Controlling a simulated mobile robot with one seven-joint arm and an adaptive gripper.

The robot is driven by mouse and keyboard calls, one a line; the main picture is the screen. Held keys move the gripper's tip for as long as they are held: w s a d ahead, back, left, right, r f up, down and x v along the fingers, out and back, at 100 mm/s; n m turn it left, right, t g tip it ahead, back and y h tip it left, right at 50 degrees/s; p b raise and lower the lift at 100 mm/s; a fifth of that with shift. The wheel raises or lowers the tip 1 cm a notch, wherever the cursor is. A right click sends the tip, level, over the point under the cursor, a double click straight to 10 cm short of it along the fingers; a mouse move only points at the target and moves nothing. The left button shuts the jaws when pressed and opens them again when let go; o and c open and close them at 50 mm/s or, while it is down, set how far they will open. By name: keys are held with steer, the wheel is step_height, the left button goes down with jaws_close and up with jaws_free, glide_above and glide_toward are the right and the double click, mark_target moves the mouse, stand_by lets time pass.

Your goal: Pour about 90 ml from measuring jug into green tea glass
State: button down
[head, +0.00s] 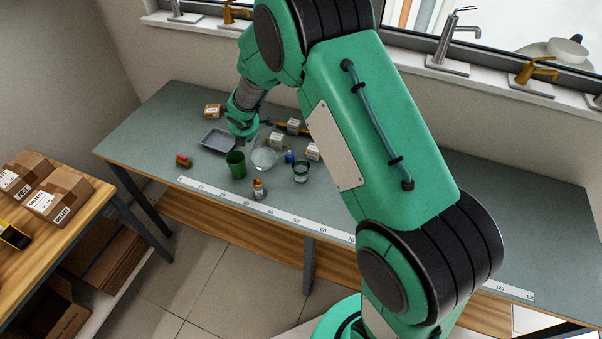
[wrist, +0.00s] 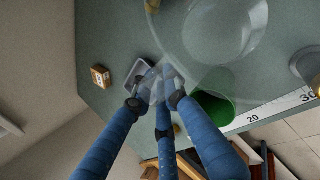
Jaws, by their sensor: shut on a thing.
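The measuring jug (head: 264,160) is a clear, see-through vessel; in the wrist view its wide rounded body (wrist: 228,30) fills the upper middle. My gripper (head: 240,137) is shut on its clear side or handle; the wrist view shows the blue fingers (wrist: 160,92) closed there. The green tea glass (head: 235,165) appears to be the green tumbler just in front of the gripper, left of the jug. It also shows in the wrist view (wrist: 212,110), partly behind the jug and a finger. The liquid level in either vessel cannot be made out.
A grey tray (head: 217,141) lies left of my gripper. An amber bottle (head: 258,189) stands near the ruler strip (head: 285,221) at the front edge. A small dark-banded glass (head: 300,173), a blue bottle (head: 290,157) and several small boxes (head: 293,126) stand to the right and behind.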

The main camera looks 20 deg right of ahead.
mark_target(260, 132)
steer(key=s+d+r+t, duration=0.1)
steer(key=s+d+r+t+y, duration=0.1)
steer(key=r, duration=0.1)
steer(key=s+r+m+t+y+b, duration=0.1)
steer(key=r, duration=0.1)
steer(key=shift+d+r, duration=0.2)
steer(key=shift+d, duration=0.2)
steer(key=shift+s+d+r+m+t+y+p, duration=0.1)
steer(key=shift+s+d+r+t+y+p, duration=0.1)
steer(key=shift+s+r+t+y, duration=0.25)
steer(key=shift+s+d+r+m+t+y+p, duration=0.1)
steer(key=shift+d+r+t+y, duration=0.2)
steer(key=shift+r, duration=0.35)
steer(key=shift+s+d+r+m+t+y+p, duration=0.1)
steer(key=shift+s+r+t+y+p, duration=0.1)
steer(key=shift+r+t, duration=0.3)
steer(key=shift+s+r, duration=0.1)
steer(key=shift+r, duration=0.1)
steer(key=shift+s+d+r+t, duration=0.25)
steer(key=shift+d+r+t, duration=0.05)
steer(key=shift+r+t, duration=0.1)
steer(key=shift+s+d+r, duration=0.25)
steer(key=shift+s+r, duration=0.05)
steer(key=shift+r, duration=0.1)
steer(key=shift+s+d+r+m+t+y, duration=0.25)
steer(key=shift+r+m+t+y, duration=0.1)
steer(key=shift+t, duration=0.1)
